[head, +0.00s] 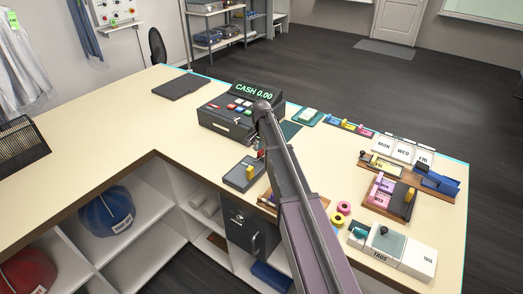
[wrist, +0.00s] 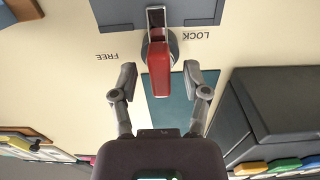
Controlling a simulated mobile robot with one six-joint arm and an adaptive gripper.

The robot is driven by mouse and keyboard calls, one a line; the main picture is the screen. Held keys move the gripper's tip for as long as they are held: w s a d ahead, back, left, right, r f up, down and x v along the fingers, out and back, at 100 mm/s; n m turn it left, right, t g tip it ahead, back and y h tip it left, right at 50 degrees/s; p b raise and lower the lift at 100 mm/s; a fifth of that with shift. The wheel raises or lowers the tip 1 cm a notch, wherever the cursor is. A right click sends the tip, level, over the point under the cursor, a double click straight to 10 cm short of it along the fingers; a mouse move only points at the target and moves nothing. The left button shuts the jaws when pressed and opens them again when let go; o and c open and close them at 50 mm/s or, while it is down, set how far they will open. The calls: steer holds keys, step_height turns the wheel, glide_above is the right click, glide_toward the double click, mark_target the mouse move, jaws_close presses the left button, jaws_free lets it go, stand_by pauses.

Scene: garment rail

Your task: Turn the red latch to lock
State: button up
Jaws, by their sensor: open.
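The red latch (wrist: 159,70) shows in the wrist view as a lever on a round grey base, pointing down the picture. The printed word LOCK (wrist: 193,35) is to its right and FREE (wrist: 108,57) to its left, both upside down. My gripper (wrist: 159,77) is open, with one finger on each side of the lever and visible gaps between. In the head view my arm hides the gripper and most of the latch area.
The cash register (head: 230,122) stands on the counter (head: 130,112) beside my arm. A grey block with a yellow part (head: 243,175) is just left of the arm. Pink and yellow rolls (head: 340,213) and small trays lie to the right. The counter's left part is largely clear.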

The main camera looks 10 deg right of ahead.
mark_target(262, 149)
steer(key=shift+n, duration=0.3)
steer(key=shift+n, duration=1.8)
steer(key=n, duration=0.4)
steer(key=shift+r+n, duration=0.2)
steer(key=shift+n, duration=0.2)
step_height(262, 149, up, 14)
steer(key=p, duration=1.4)
steer(key=s+a+f+b, duration=0.1)
steer(key=s+f+b, duration=0.2)
steer(key=s, duration=0.7)
steer(key=s+f+b, duration=0.2)
steer(key=s+f, duration=0.1)
steer(key=s, duration=0.6)
steer(key=s+a+f+b, duration=0.1)
steer(key=s+f+b, duration=0.2)
steer(key=s, duration=0.7)
steer(key=shift+s+a+n+b, duration=0.3)
steer(key=shift+s+b, duration=0.05)
